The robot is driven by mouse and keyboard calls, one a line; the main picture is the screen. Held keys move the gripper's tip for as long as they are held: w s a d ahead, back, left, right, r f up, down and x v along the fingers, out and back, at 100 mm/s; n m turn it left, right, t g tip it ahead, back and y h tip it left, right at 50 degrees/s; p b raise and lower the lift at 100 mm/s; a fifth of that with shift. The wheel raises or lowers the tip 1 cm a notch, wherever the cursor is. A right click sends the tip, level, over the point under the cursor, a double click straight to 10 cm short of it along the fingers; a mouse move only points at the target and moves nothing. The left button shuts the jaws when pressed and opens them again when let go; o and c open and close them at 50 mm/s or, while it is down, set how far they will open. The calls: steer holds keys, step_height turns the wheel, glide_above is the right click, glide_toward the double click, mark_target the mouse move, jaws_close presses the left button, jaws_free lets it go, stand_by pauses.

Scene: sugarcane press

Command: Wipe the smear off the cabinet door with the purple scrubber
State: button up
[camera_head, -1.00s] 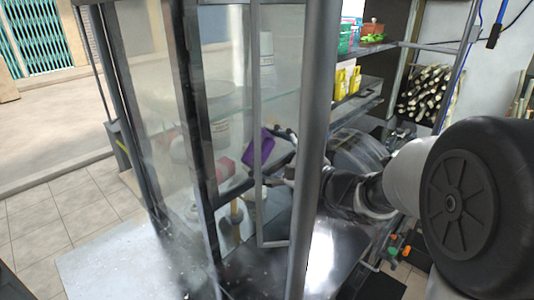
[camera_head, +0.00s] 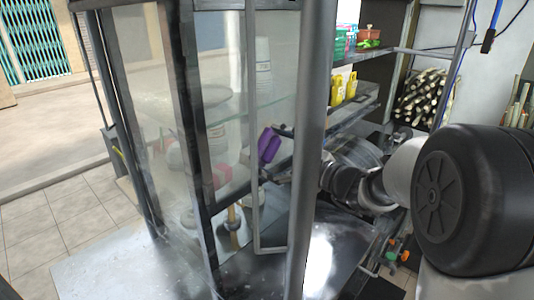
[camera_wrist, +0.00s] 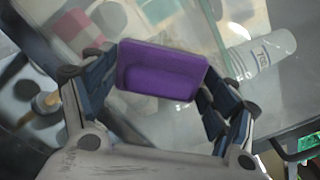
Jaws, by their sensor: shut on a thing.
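The purple scrubber (camera_wrist: 160,72) is held between both fingers of my gripper (camera_wrist: 160,80) in the wrist view, its broad face toward the camera. In the head view the scrubber (camera_head: 268,146) is near the glazed cabinet door (camera_head: 222,130), just left of the grey upright post. My gripper (camera_head: 280,155) is shut on it and partly hidden by the door frame and post. The glass looks hazy in places; I cannot clearly pick out the smear. Whether the scrubber touches the glass cannot be told.
A grey post (camera_head: 314,130) stands in front of my arm. Behind the glass are white containers (camera_head: 263,65). A metal tabletop (camera_head: 110,270) lies below.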

mark_target(268, 138)
steer(key=shift+w+d+r+p, duration=0.65)
steer(key=shift+w+d+r, duration=0.2)
steer(key=shift+w+d, duration=1.95)
steer(key=shift+s+a+f+b, duration=0.1)
steer(key=shift+s+a+b, duration=3.5)
steer(key=shift+s+a, duration=0.6)
steer(key=shift+a+r+p, duration=0.1)
steer(key=shift+r+p, duration=0.35)
steer(key=shift+r, duration=0.45)
steer(key=shift+w+d+f, duration=0.1)
steer(key=shift+w+d, duration=1.35)
steer(key=w+d+p, duration=0.2)
steer(key=w+d, duration=0.3)
steer(key=shift+w+d, duration=0.35)
steer(key=shift+s, duration=0.1)
